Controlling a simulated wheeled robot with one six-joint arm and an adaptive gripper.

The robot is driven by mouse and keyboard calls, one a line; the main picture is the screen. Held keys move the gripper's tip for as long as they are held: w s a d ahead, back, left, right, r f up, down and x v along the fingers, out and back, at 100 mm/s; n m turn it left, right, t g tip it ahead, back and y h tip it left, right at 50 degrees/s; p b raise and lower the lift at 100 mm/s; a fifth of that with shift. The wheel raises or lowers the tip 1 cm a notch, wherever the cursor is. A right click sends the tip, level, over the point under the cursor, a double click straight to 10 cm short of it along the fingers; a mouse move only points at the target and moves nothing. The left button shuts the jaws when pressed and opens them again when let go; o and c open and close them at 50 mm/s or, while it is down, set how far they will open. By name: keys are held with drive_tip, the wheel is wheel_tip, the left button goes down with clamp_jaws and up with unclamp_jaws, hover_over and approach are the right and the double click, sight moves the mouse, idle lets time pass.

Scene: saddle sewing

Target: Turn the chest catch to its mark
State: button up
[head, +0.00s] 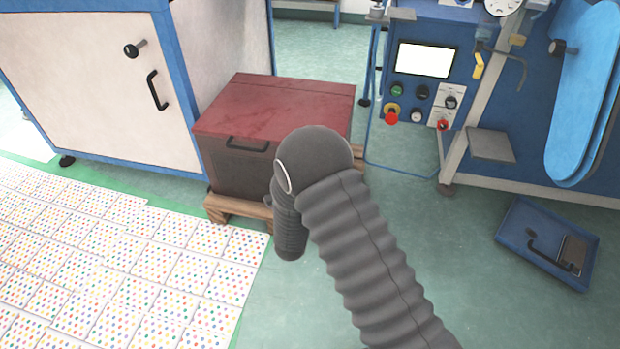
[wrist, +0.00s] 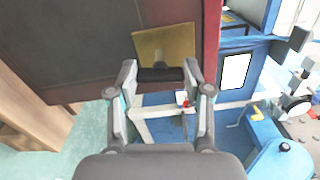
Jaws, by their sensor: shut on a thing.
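The chest (head: 232,172) is dark brown with a closed red lid (head: 275,105) and stands on a wooden pallet in the head view. In the wrist view the chest's dark wall (wrist: 70,45) and red edge appear turned sideways. A brass-coloured plate (wrist: 165,42) sits there, with the black catch (wrist: 160,74) as a short bar at its lower edge. My gripper (wrist: 160,79) is shut on the catch, a finger at each end. In the head view my arm hides the gripper and catch. I cannot make out the mark.
A white cabinet with blue frame (head: 100,80) stands left of the chest. A blue machine with a control panel (head: 425,65) stands at the right. A blue tray (head: 510,235) lies on the floor. Green floor (head: 420,230) is clear between them.

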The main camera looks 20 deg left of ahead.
drive_tip(key=shift+a+n, duration=0.1)
drive_tip(key=shift+n, duration=0.9)
drive_tip(key=o, duration=1.2)
drive_tip(key=shift+c, duration=0.2)
drive_tip(key=s+d, duration=0.1)
drive_tip(key=s, duration=1.1)
drive_tip(key=shift+d, duration=0.25)
